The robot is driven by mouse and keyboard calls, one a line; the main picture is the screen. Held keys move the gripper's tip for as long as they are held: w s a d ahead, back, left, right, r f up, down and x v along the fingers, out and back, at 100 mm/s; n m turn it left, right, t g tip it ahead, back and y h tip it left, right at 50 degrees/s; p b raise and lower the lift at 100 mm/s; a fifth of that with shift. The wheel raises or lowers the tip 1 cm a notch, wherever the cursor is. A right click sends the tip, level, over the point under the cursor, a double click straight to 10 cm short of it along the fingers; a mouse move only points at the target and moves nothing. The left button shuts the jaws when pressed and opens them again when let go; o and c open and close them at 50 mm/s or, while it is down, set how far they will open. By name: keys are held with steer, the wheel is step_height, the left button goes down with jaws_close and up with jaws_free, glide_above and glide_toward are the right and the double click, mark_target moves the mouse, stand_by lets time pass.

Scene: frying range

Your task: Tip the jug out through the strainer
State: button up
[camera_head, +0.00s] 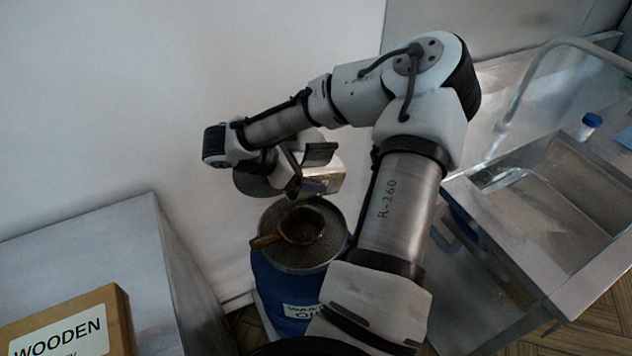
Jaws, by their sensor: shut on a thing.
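My gripper (308,170) is at the end of my arm, left of the picture's middle, and is shut on a pale, shiny, boxy thing with a purple patch, which looks like the jug (336,180). The gripper hides much of it, so I cannot tell its tilt, its mouth or what is inside. Below it stands a blue drum (275,287) with a label that is partly hidden. A round grey mesh strainer (325,258) covers its top. A brown round bowl with a short wooden handle (302,226) rests on the mesh. The held thing is above the drum, apart from the mesh.
A grey cabinet (85,240) stands at the left, with a box labelled WOODEN (110,305) on it. At the right is a metal basin (555,205) with a blue-capped bottle (588,127) by its rim. A pale wall (150,90) lies behind the drum.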

mark_target(309, 151)
steer(key=y, duration=0.1)
steer(key=g+y, duration=0.1)
steer(key=y, duration=0.1)
steer(key=shift+d+r, duration=0.1)
steer(key=shift+r, duration=0.25)
steer(key=g+y, duration=0.1)
steer(key=y, duration=0.1)
steer(key=r+y, duration=0.1)
steer(key=y, duration=0.1)
steer(key=shift+g, duration=0.4)
steer(key=y, duration=0.2)
steer(key=g+y, duration=0.1)
steer(key=y, duration=0.1)
steer(key=shift+r+g, duration=0.3)
steer(key=shift+r, duration=0.1)
steer(key=shift+r+g+y, duration=0.35)
steer(key=shift+g+y, duration=0.15)
steer(key=shift+y, duration=0.7)
